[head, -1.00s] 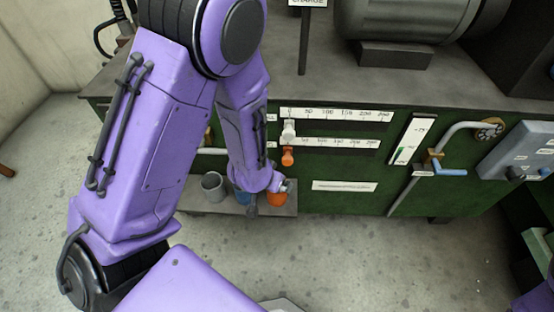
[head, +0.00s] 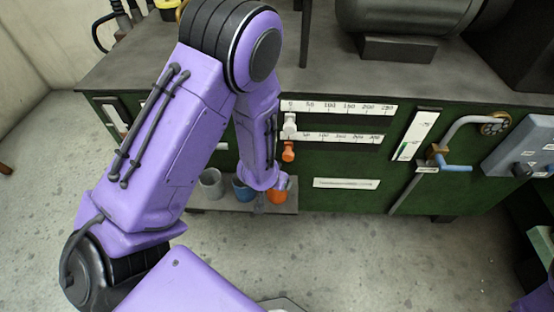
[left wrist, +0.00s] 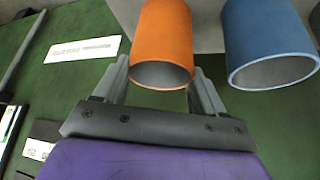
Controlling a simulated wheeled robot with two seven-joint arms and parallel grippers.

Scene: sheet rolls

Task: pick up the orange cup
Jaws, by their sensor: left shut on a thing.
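The orange cup (head: 277,196) is on the low shelf at the foot of the green cabinet, at the right end of a row of cups. My left gripper (head: 273,187) reaches down to it and partly covers it in the head view. In the left wrist view the orange cup (left wrist: 163,45) sits between the two grey fingers (left wrist: 163,82), one against each side, so the gripper is shut on it. I cannot tell whether its base is clear of the shelf. My right gripper is outside the views.
A blue cup (head: 241,189) stands close beside the orange one, also in the left wrist view (left wrist: 268,42). A grey cup (head: 211,184) stands farther left on the shelf (head: 291,207). An orange knob (head: 288,151) and a white knob (head: 290,125) stick out above. Open floor lies in front.

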